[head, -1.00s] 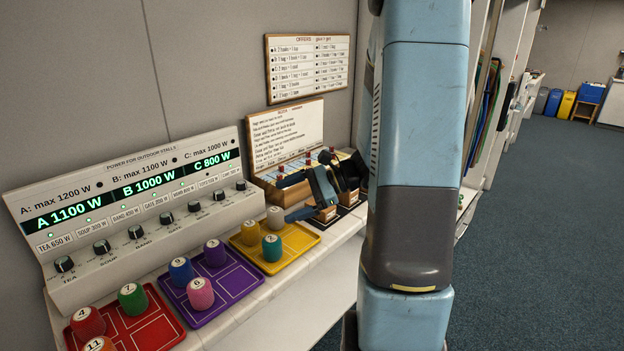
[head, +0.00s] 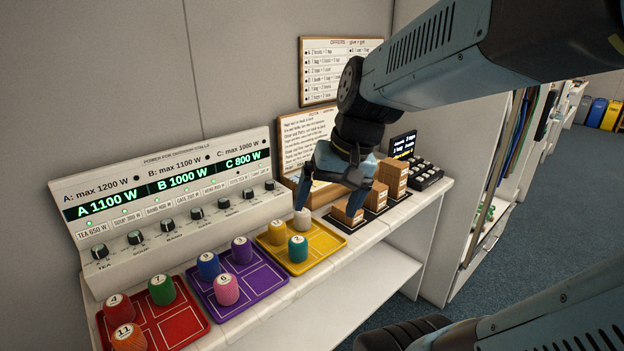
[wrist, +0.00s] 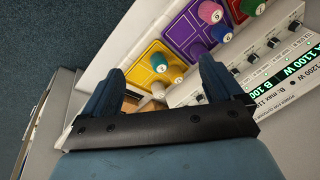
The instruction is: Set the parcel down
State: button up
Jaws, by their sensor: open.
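Several brown cardboard parcels stand in a row on a dark mat on the white counter in the head view: a small parcel (head: 347,216) at the front, a middle parcel (head: 376,198) and a larger parcel (head: 393,174) behind. My gripper (head: 330,200) points down with its fingers apart, over the counter between the yellow tray (head: 330,249) and the small parcel. I see nothing held between the fingers. In the wrist view my gripper (wrist: 160,85) is also open. The yellow tray shows beyond the fingers there. Whether a finger touches a parcel is unclear.
A pale spool (head: 302,222) stands on the yellow tray close to my left finger. Purple (head: 262,293) and red (head: 178,325) trays with numbered spools lie to the left. A power panel (head: 160,205) stands behind them. A dark keypad device (head: 425,174) stands right of the parcels.

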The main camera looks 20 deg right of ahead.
jog(key=s+r+n+t, duration=0.1)
jog(key=d+r+n+t+h, duration=0.1)
jog(key=r, duration=0.1)
jog(key=s+r+h, duration=0.1)
jog(key=shift+s+d+r+n+t, duration=0.25)
jog(key=shift+s+n+t, duration=0.05)
jog(key=shift+n+t, duration=0.1)
jog(key=shift+d, duration=0.1)
